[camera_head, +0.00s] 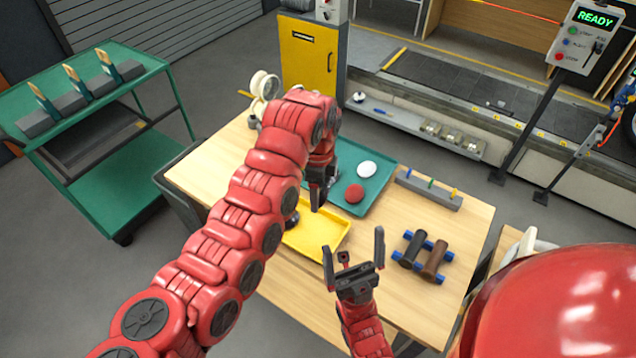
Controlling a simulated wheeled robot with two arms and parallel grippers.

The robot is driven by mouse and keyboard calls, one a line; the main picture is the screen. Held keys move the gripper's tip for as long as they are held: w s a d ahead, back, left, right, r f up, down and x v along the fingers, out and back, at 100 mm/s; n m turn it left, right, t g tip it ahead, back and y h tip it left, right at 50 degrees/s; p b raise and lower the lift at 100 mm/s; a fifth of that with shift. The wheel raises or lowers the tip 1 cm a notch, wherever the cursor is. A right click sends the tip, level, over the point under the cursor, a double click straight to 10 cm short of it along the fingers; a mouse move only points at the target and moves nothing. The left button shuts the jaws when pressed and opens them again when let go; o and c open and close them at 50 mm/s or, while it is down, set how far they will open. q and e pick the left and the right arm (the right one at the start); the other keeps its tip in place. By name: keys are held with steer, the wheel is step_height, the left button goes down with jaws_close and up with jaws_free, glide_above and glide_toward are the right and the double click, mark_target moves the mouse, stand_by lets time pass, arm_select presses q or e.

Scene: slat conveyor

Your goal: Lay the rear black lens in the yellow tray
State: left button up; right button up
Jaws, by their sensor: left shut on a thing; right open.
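The yellow tray (325,247) lies on the wooden table, partly hidden behind my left arm. My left gripper (318,203) points down over the tray's rear edge, beside the teal tray (376,198). It is shut on a dark thing that I take for the black lens; it barely stands out from the dark fingers. A dark rounded thing (292,218) shows at the yellow tray's rear left, partly behind my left arm; I cannot tell if it is another lens. My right gripper (354,247) is open and empty in front of the yellow tray.
A red lens (354,193) and a white lens (367,168) lie in the teal tray. A grey rack with coloured pegs (428,190) and dark rollers on blue stands (422,256) are on the right. A green cart (100,170) stands left, the conveyor (470,98) behind.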

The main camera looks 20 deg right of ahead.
arm_select(q)
steer(key=shift+f+b, duration=0.85)
steer(key=shift+f, duration=5.2)
steer(key=o, duration=1.2)
steer(key=shift+r, duration=0.1)
